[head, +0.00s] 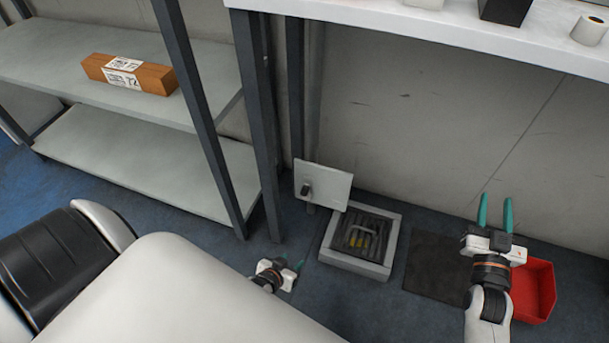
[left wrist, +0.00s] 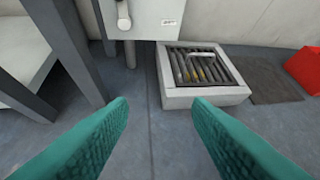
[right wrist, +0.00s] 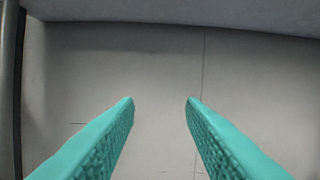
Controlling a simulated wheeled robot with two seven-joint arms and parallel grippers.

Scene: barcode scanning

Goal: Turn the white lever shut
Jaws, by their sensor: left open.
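A pale box or panel (head: 328,184) stands near the shelf legs, beside the floor grate; its front fills the top of the left wrist view (left wrist: 150,15). A small lever (head: 306,191) is on its face. It looks dark in the head view and whitish in the left wrist view (left wrist: 123,16), where it hangs downward with its top cut off. My left gripper (head: 291,262) is open and empty, low over the floor in front of the panel, apart from the lever. My right gripper (head: 496,200) is open and empty, pointing toward the wall.
A framed floor grate (head: 388,262) with yellow visible inside lies right of the panel. Beyond it are a dark mat (head: 432,268) and a red bin (head: 543,290). Shelf posts (head: 262,130) stand left. A cardboard box (head: 128,75) lies on the shelf. A white table (head: 440,25) overhangs the back.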

